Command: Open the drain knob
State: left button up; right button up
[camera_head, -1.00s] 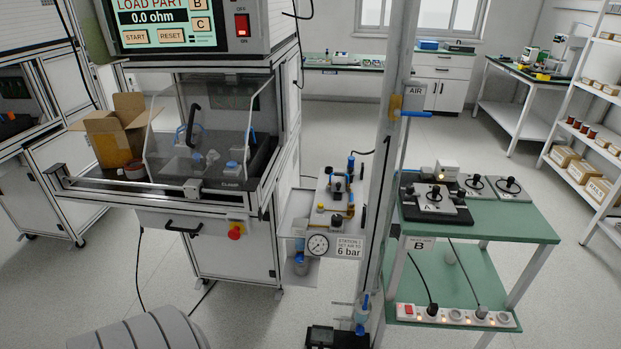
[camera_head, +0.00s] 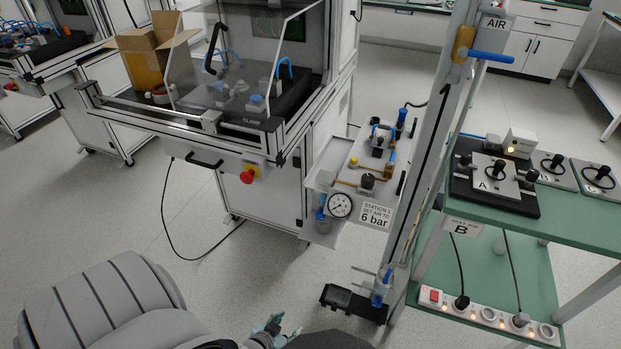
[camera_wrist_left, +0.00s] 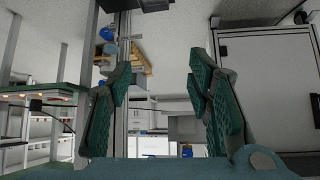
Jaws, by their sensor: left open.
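A small drain knob is too small to pick out for certain. A clear bowl with blue parts (camera_head: 381,288) hangs low on the grey air post, above a black tray. A second blue bowl (camera_head: 322,222) sits below the air panel (camera_head: 347,186), left of the round gauge (camera_head: 340,206). My left gripper (camera_head: 279,329) shows at the bottom edge, low, left of the post and apart from both bowls. In the left wrist view its teal fingers (camera_wrist_left: 158,88) are spread with nothing between them. My right gripper is not in view.
The post (camera_head: 431,140) carries a blue-handled AIR valve (camera_head: 490,56). A green table (camera_head: 590,226) with plates stands at right, with a power strip (camera_head: 487,317) on its lower shelf. A test cabinet with a red button (camera_head: 248,175) stands at left.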

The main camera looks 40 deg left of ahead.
pick_arm(q)
jog(key=w+a+r+n+t+y+b, duration=0.1)
jog(key=w+a+r+n+t+b, duration=0.2)
jog(key=w, duration=0.6)
jog(key=n+t+y+b, duration=0.1)
jog(key=t+y+b, duration=0.3)
jog(key=t, duration=0.1)
send_near(320, 217)
jog(key=shift+h, duration=0.3)
jog(key=b+x, duration=0.1)
jog(key=x, duration=0.1)
jog(key=b+x, duration=0.1)
jog(key=x, duration=0.1)
jog(key=shift+a+f+b, duration=0.2)
jog(key=shift+f+b, duration=0.05)
jog(key=shift+b, duration=0.05)
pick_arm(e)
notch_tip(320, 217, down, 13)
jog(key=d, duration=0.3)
pick_arm(q)
jog(key=b+x, duration=0.2)
jog(key=x, duration=0.2)
jog(key=shift+w, duration=0.15)
jog(key=shift+w+a+r, duration=0.15)
jog(key=shift+r, duration=0.05)
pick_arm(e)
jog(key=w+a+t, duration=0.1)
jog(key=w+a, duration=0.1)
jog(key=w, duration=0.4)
